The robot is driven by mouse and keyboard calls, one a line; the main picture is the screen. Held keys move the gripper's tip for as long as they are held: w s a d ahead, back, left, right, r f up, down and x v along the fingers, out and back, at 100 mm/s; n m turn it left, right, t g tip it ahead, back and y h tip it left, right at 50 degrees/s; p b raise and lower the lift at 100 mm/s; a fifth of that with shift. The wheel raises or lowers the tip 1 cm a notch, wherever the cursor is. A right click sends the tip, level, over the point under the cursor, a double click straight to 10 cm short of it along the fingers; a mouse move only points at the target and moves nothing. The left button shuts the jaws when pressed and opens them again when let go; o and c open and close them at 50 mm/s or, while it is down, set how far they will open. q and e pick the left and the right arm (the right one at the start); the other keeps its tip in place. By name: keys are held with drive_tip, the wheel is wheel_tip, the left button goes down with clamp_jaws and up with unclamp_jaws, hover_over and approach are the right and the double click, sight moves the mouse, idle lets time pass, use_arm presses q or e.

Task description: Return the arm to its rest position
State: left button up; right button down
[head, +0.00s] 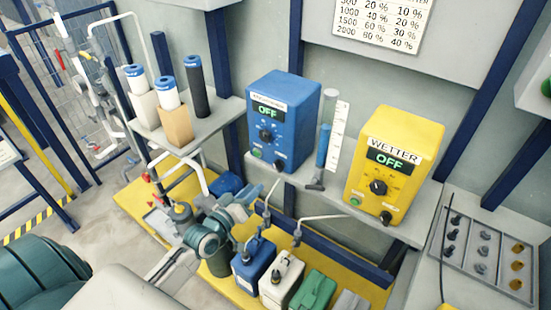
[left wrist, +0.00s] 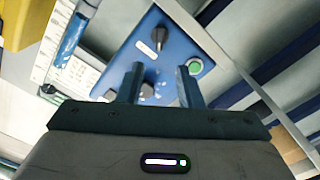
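My left gripper (head: 256,196) is in front of and below the blue box (head: 283,120), which reads OFF and has a knob and buttons. In the left wrist view the two fingers (left wrist: 160,82) stand apart with nothing visible between them. Behind them is the blue box (left wrist: 180,55) with its dark knobs and green button (left wrist: 195,66). I cannot tell from these views whether a finger touches the box. My left arm reaches in from the lower left in the head view. My right gripper is not in view.
A yellow WETTER box (head: 394,150), also reading OFF, stands to the right on the shelf. A clear cylinder (head: 327,130) with blue liquid stands between the boxes. Below are blue (head: 252,265), white (head: 281,280) and green (head: 312,292) canisters. Filter cartridges (head: 197,85) stand left.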

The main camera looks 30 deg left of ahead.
use_arm(q)
drive_tip(key=shift+f, duration=0.1)
drive_tip(key=s+a+f+m+g+y, duration=0.1)
drive_tip(key=s+f+g, duration=0.25)
drive_tip(key=f, duration=0.75)
drive_tip(key=s+a+f+g+y, duration=0.15)
drive_tip(key=s+f, duration=0.25)
drive_tip(key=f, duration=0.7)
drive_tip(key=s+a+f+m+g+y, duration=0.1)
drive_tip(key=s+a+f+g, duration=0.2)
drive_tip(key=f, duration=0.9)
drive_tip(key=s+d+f+m+g, duration=0.1)
drive_tip(key=s+d+f+g, duration=0.1)
drive_tip(key=s+f, duration=0.5)
drive_tip(key=s+d+f+m+g, duration=0.1)
drive_tip(key=s+f, duration=0.6)
drive_tip(key=s, duration=0.7)
drive_tip(key=s+d+f+m+g, duration=0.2)
drive_tip(key=s+f+g, duration=0.3)
drive_tip(key=s, duration=0.6)
drive_tip(key=shift+s+d+f+g, duration=0.2)
drive_tip(key=shift+d+f+g, duration=0.1)
drive_tip(key=shift+d+f, duration=0.55)
drive_tip(key=shift+w, duration=0.1)
